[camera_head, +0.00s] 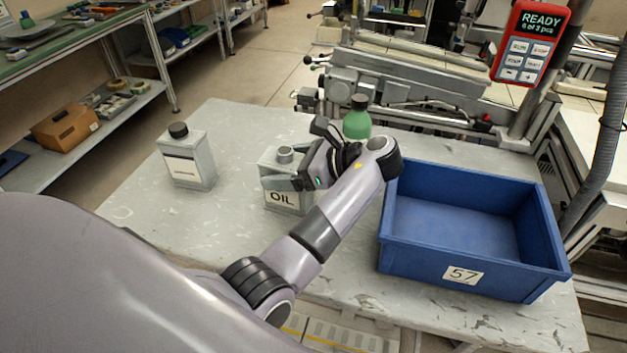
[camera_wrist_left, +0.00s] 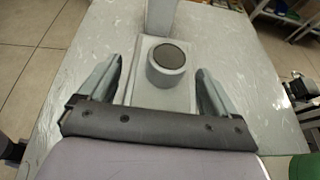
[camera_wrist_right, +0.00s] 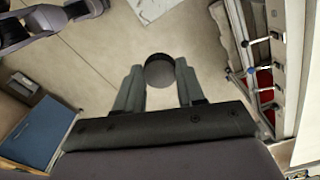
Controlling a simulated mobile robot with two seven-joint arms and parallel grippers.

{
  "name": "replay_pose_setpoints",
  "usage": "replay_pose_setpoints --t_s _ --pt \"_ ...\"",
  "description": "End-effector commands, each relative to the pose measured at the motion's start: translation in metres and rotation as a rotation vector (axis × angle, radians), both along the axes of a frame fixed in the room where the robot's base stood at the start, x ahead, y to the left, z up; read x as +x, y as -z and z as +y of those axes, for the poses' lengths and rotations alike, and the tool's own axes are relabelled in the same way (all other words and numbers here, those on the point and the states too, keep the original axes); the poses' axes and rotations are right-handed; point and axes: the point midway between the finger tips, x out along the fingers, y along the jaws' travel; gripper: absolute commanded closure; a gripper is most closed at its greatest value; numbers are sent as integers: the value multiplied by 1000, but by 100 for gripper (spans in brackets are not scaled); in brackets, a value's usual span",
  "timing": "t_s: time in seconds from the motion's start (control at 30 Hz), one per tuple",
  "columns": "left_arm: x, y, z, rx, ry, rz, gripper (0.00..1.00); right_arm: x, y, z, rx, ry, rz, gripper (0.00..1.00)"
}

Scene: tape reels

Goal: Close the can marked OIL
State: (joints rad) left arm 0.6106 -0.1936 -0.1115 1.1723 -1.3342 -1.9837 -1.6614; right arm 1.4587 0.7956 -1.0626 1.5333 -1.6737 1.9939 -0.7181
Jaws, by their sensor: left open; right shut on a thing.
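The OIL can (camera_head: 283,197) is a grey, box-shaped can standing upright on the table, with its label facing me. Its round neck (camera_head: 285,153) is uncapped, and in the left wrist view the neck (camera_wrist_left: 168,63) shows a dark opening. My left gripper (camera_head: 297,157) is open, with its fingers on either side of the can's top; I cannot tell whether they touch it. My right gripper (camera_wrist_right: 158,78) shows only in its own wrist view, shut on a round dark cap (camera_wrist_right: 159,68), with floor behind it.
A similar can with a dark cap (camera_head: 190,160) stands to the left; its label is unreadable. A green bottle (camera_head: 357,122) stands behind my left gripper. A blue bin (camera_head: 420,262) marked 57 fills the table's right side. The table's front left is partly hidden by my left arm.

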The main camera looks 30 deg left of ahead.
Motion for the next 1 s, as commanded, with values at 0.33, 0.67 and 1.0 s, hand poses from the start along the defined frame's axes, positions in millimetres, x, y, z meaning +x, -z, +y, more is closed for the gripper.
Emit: replay_pose_setpoints --t_s 0.33,0.67,1.0 --pt "0 0 0 0 0 0 80 0 0 0 0 0 0 89" --pt "1 -3 1 2 0 -3 80 0 -1 0 0 0 0 89" --pt "7 -21 11 3 3 -4 80 0 -15 0 0 0 0 89"
